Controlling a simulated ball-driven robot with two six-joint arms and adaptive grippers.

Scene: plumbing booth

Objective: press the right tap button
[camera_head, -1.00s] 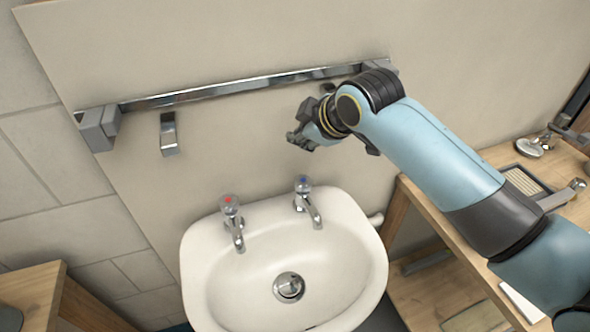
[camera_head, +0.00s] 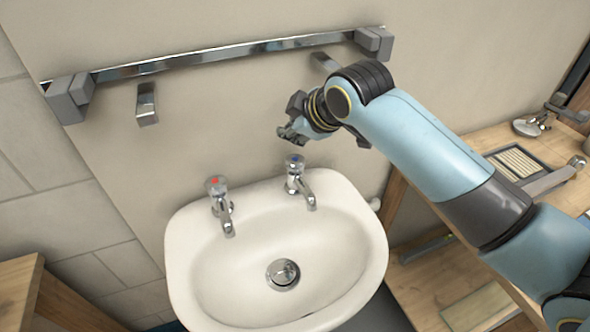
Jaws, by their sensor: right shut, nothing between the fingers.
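The right tap (camera_head: 298,182) stands on the back rim of the white basin (camera_head: 185,262). It is chrome, with a blue-marked button (camera_head: 294,160) on top. The left tap (camera_head: 220,206) has a red-marked top and stands beside it. My right gripper (camera_head: 288,136) reaches in from the right and is shut and empty. In the picture its fingertips are just above the blue-marked button, with a small gap showing. The exact height between them is hard to tell. My left gripper is out of view.
A chrome rail (camera_head: 210,55) with grey end blocks runs along the wall above the basin. A small chrome hook-like piece (camera_head: 147,104) hangs below it. A wooden shelf unit (camera_head: 500,135) stands at the right, with a tray (camera_head: 518,162) on it. A wooden bench (camera_head: 70,300) is at lower left.

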